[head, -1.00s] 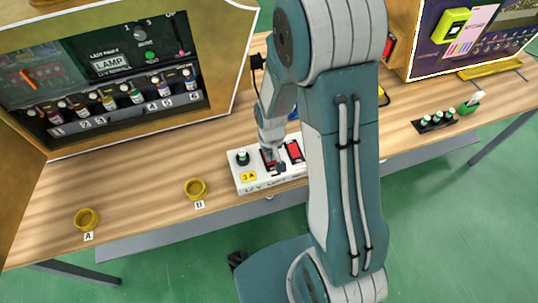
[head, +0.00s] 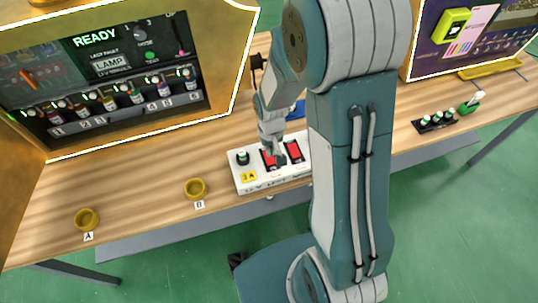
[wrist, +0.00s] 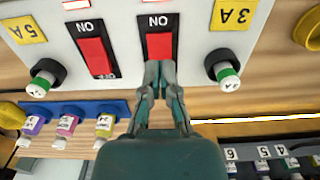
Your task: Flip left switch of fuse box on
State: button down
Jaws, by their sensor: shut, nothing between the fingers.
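The white fuse box (head: 268,182) lies on the wooden table near its front edge. Its left red switch (head: 267,161) shows beside the 3A label, and in the upside-down wrist view it is the red switch (wrist: 159,46) under my fingertips. The right red switch (head: 294,151) stands clear of my gripper; the wrist view also shows it (wrist: 94,54). My gripper (wrist: 165,72) is shut and empty, its tips at the lower edge of the left switch in the wrist view. They hide the marking there, while the ON marking stays visible.
A blue rack (wrist: 90,108) with small bottles is close to my gripper. The vending machine (head: 150,135) is lit and reads READY. Yellow rings A (head: 87,219) and B (head: 195,189) lie left of the box.

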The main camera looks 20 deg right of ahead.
aim_at(271, 160)
jog(key=shift+r, duration=1.7)
jog(key=shift+r, duration=0.15)
jog(key=s+r+t, duration=0.2)
jog(key=s+r, duration=0.5)
jog(key=r, duration=0.4)
jog(key=s+r+t, duration=0.3)
jog(key=s+r, duration=0.4)
jog(key=r, duration=0.5)
jog(key=shift+t, duration=0.3)
